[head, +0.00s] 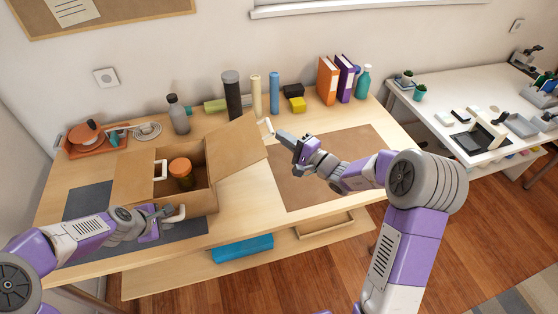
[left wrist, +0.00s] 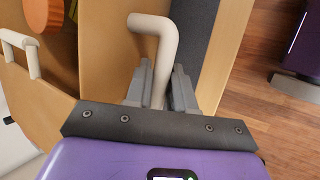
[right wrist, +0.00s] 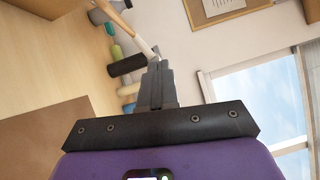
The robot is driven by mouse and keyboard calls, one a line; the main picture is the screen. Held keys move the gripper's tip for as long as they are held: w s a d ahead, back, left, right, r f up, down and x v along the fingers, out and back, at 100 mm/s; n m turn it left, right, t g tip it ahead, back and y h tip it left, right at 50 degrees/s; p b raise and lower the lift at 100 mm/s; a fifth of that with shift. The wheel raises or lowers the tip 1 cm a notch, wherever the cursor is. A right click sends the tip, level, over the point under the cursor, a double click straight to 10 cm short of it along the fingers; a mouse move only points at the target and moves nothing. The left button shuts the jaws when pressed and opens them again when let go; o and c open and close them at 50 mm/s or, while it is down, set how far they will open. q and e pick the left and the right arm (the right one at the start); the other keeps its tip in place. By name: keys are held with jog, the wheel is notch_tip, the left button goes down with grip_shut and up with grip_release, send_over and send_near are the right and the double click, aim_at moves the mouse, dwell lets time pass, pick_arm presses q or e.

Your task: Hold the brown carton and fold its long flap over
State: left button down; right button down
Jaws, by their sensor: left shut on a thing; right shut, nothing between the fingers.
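The brown carton (head: 200,203) stands open on the table, with a jar with an orange lid (head: 181,170) inside. Its long flap (head: 237,146) leans up and outward to the right, with a white handle (head: 265,127) at its far edge. Another flap (head: 134,177) with a white handle is folded out to the left. My left gripper (head: 167,216) is shut on the white handle (left wrist: 164,48) on the carton's front side. My right gripper (head: 280,134) is shut and empty, close beside the long flap's handle; whether they touch is unclear.
Bottles and rolls (head: 232,95) stand behind the carton, with binders (head: 327,80) farther right. An orange pan (head: 88,136) sits at back left. A blue item (head: 242,248) lies on the shelf below.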

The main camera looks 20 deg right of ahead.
jog(key=a+r+n+g+h, duration=0.4)
jog(key=a+r+n, duration=0.3)
jog(key=a+r, duration=1.05)
jog(key=a+f+n+h, duration=0.2)
jog(key=a+f, duration=0.4)
jog(key=a, duration=0.7)
jog(key=w+a+f+n+g+h, duration=0.1)
jog(key=a+f+n+h, duration=0.2)
jog(key=a, duration=1)
jog(key=shift+w+a+f+h, duration=0.25)
jog(key=shift+a+f+h, duration=0.05)
jog(key=shift+f, duration=1.2)
